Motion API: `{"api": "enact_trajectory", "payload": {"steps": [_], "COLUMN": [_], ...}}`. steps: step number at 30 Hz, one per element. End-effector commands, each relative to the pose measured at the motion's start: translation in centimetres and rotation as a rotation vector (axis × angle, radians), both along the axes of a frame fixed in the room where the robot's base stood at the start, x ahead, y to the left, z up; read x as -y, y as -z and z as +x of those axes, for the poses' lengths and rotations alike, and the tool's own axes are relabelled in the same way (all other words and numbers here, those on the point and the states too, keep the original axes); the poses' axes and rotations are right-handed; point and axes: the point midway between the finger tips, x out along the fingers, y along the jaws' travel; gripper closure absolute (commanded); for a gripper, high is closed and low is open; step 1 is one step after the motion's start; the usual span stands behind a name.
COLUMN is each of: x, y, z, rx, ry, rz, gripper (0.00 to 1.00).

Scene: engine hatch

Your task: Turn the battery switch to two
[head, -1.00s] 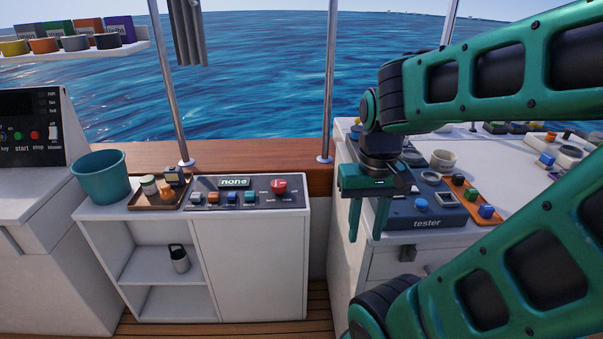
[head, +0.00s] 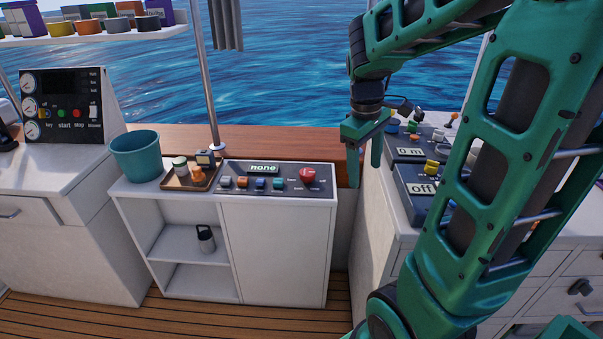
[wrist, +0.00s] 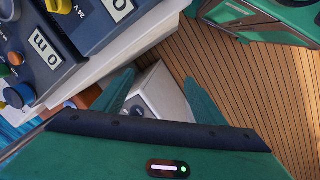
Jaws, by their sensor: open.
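The battery switch looks to be the red round knob (head: 308,175) at the right end of a dark panel (head: 232,187) on the low white cabinet, with small labels around it too small to read. The display (head: 263,169) above the panel's buttons reads "none". My gripper (head: 365,172) is open and empty, to the right of the knob and apart from it, fingers pointing down. In the wrist view the two open fingers (wrist: 160,98) frame a white cabinet corner; I cannot make out the red knob there.
A teal bucket (head: 136,157) and a tray (head: 178,184) of small items stand left of the panel. A workbench with dark instruments (head: 410,200) is close right of my gripper, partly hidden by my arm. A metal post (head: 208,90) rises behind the cabinet. Wooden floor lies in front.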

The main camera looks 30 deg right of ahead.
Motion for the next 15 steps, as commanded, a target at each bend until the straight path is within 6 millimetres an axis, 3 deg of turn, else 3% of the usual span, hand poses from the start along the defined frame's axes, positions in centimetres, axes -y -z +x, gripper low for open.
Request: {"api": "enact_trajectory", "payload": {"steps": [1, 3, 8, 15], "x": [0.3, 0.7, 0.9, -0.2], "y": [0.3, 0.7, 2.3, 6.2], "z": [2.5, 5.7, 12.9, 22.9], "rx": [-0.018, -0.042, -0.105, -0.225], "ry": [-0.105, -0.253, -0.598, -1.092], "rz": [-0.019, -0.045, -0.104, -0.184], "gripper": [0.35, 0.35, 0.35, 0.35]}}
